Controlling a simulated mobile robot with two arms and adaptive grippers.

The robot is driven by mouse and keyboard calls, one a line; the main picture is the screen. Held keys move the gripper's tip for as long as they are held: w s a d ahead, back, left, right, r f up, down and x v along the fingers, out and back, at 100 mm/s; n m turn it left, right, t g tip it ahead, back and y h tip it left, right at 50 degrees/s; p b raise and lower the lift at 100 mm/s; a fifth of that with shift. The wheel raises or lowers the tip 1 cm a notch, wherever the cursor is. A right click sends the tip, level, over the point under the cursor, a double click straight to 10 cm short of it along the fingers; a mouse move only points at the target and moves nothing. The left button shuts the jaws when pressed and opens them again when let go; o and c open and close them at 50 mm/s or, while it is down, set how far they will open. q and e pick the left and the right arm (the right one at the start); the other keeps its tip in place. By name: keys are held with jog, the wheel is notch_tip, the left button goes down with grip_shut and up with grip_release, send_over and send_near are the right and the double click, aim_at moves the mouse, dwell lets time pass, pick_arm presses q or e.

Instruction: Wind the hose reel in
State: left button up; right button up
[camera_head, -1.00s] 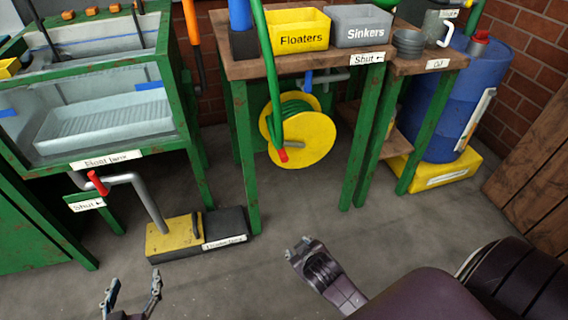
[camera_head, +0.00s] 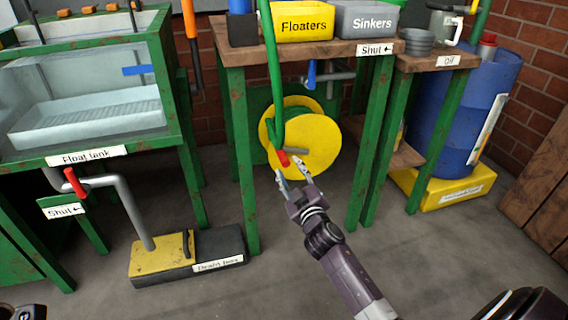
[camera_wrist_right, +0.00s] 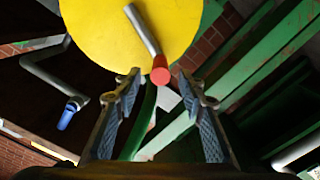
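The hose reel (camera_head: 318,148) has yellow discs with green hose wound between them and hangs under the wooden bench. Its crank handle, a metal rod (camera_wrist_right: 143,30) with a red end (camera_wrist_right: 160,75), sticks out from the yellow disc. My right gripper (camera_head: 291,173) is open just below the reel, its fingertips close to the red end. In the right wrist view the red end lies between the spread fingertips (camera_wrist_right: 160,86), and neither finger visibly touches it. Of my left arm only a dark piece shows at the bottom left corner; its fingers are not visible.
The bench's green legs (camera_head: 238,160) stand beside the reel. A blue-handled pipe valve (camera_head: 311,74) is above it. The drain box (camera_head: 185,257) lies on the floor at left, below the float tank (camera_head: 90,110). A blue barrel (camera_head: 455,120) stands at right. The front floor is clear.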

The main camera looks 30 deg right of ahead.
aim_at(284, 158)
jog(key=shift+b+x, duration=0.95)
jog(key=shift+x, duration=2.25)
jog(key=shift+c, duration=0.4)
jog(key=shift+f, duration=0.1)
grip_shut()
